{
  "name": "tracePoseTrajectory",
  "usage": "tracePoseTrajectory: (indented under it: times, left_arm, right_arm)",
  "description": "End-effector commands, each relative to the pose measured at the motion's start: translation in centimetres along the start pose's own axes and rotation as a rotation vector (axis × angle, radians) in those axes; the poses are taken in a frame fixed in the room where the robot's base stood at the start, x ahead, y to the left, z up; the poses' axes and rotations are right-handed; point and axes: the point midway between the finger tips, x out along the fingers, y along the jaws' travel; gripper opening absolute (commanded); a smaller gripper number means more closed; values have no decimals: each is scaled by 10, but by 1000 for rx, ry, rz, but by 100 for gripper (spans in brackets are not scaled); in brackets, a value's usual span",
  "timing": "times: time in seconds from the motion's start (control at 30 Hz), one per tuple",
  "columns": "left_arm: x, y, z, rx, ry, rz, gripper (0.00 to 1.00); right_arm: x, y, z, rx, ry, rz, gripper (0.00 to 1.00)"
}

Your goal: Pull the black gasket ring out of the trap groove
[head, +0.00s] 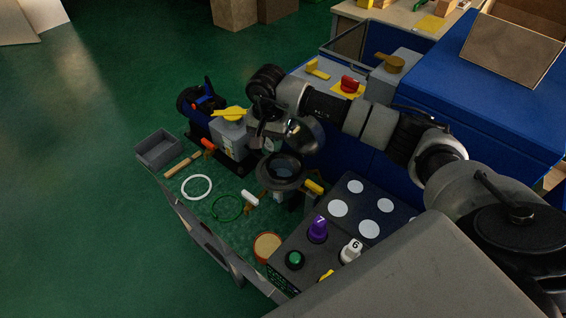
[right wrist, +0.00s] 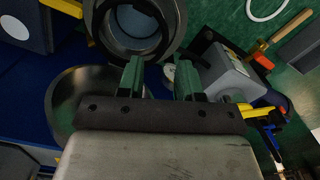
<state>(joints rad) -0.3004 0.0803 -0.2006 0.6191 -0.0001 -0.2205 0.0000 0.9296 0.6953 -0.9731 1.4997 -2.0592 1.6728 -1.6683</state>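A round metal trap with a pale bluish opening (right wrist: 135,20) is at the top of the right wrist view. In the head view the round dark-rimmed trap (head: 281,171) stands at the bench middle. A dark band lines its opening, but I cannot tell for sure whether this is the black gasket ring. My right gripper (right wrist: 158,75) has two green fingers, apart, with nothing seen held between them. Its fingertips are close to the trap's rim; I cannot tell if they touch. In the head view the gripper (head: 272,140) is mostly hidden by its wrist. My left gripper is not in view.
A white ring (head: 197,187) and a green ring (head: 228,208) lie on the green mat. A grey tray (head: 158,149), a wooden-handled tool (head: 183,165) and a grey machine (head: 230,138) are behind. A panel with a purple knob (head: 318,230) stands in front. A metal disc (right wrist: 65,105) is beside the gripper.

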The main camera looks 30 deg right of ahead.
Motion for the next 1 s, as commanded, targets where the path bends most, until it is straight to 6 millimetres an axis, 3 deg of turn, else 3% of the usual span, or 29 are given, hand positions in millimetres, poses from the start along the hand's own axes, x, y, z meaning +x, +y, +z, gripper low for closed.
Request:
tracePoseTrajectory:
  times: [0.27,0.43,0.7,0.93,1.0]
  left_arm:
    - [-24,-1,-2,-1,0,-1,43]
    - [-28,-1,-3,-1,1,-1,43]
    - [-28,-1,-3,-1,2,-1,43]
    - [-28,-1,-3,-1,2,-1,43]
    - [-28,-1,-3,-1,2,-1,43]
  right_arm:
    - [28,-4,3,1,-4,3,35]
    - [51,-5,2,0,-1,1,35]
    - [56,-5,1,0,1,-1,35]
    - [55,-5,1,0,1,-1,2]
    - [55,-5,1,0,1,-1,0]
